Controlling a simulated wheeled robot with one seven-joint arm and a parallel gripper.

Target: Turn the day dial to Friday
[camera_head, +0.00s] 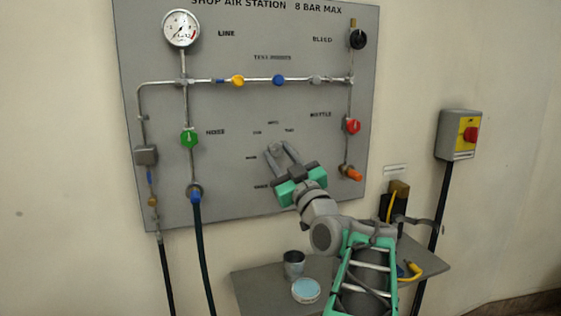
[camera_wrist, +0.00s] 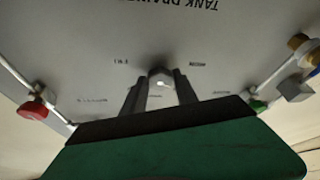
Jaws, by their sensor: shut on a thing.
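The day dial (camera_head: 276,147) is a small grey knob low in the middle of the grey panel, ringed by small day labels too small to read surely. My gripper (camera_head: 281,155) reaches up to it from the lower right, with its two grey fingers on either side of the knob. In the wrist view the dial (camera_wrist: 160,76) shows as a pale knob between the fingertips (camera_wrist: 162,84), and the picture is upside down. The gripper is shut on the dial. Which day its pointer marks cannot be told; the fingers and glare hide it.
A green valve knob (camera_head: 189,139) is left of the dial; a red knob (camera_head: 353,126) and an orange one (camera_head: 355,175) are right. Below, a small table (camera_head: 252,286) holds a metal cup (camera_head: 294,264) and a round blue-topped tin (camera_head: 306,290).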

